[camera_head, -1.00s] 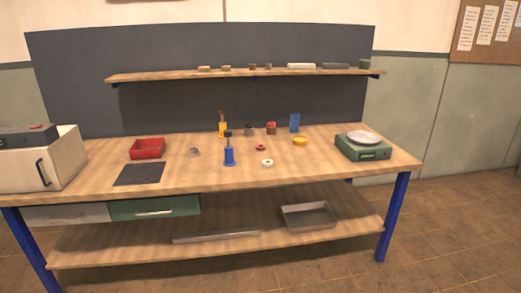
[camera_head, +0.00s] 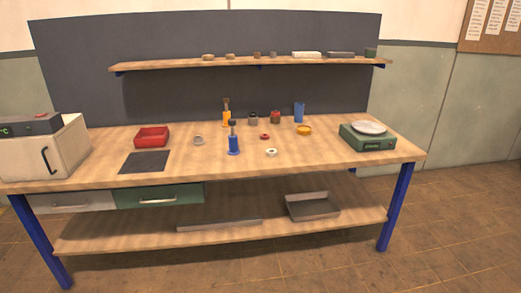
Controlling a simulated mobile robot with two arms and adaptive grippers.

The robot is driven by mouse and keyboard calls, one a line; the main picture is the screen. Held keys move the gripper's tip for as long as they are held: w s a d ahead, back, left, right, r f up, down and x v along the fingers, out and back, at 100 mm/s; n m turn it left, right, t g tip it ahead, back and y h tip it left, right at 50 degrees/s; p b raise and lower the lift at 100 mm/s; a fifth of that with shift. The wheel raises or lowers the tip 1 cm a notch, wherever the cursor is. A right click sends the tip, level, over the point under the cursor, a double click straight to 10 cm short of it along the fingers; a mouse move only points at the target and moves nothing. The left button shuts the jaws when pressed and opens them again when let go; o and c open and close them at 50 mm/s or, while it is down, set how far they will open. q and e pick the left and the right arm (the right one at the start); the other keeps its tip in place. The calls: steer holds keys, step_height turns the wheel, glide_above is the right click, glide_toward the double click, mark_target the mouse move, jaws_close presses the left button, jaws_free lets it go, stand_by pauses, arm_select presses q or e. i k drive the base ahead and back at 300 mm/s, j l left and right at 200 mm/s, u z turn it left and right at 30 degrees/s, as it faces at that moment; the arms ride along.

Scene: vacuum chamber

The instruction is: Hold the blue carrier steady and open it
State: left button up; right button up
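A small blue upright holder with a dark top (camera_head: 234,140) stands near the middle of the workbench. A taller plain blue piece (camera_head: 299,112) stands further back to the right. I cannot tell for sure which of the two is the blue carrier, and no opening shows on either at this size. A yellow holder with a brown top (camera_head: 227,113) stands behind the dark-topped blue one. Neither of my grippers is in view, and nothing touches the blue pieces.
The wooden bench (camera_head: 330,160) also bears a red tray (camera_head: 152,136), a dark mat (camera_head: 144,162), a green scale (camera_head: 368,138), a yellow dish (camera_head: 304,130) and a white ring (camera_head: 271,152). A white box unit (camera_head: 68,152) stands at left. A shelf (camera_head: 170,67) runs above.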

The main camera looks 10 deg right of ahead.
mark_target(233, 151)
steer(key=u, duration=0.3)
steer(key=i+l+u, duration=0.35)
steer(key=l, duration=0.3)
steer(key=i+l+u, duration=0.15)
steer(key=l, duration=0.2)
steer(key=i+l+u, duration=0.15)
steer(key=l, duration=0.2)
steer(key=l+u, duration=0.2)
steer(key=l, duration=0.15)
steer(key=i, duration=0.05)
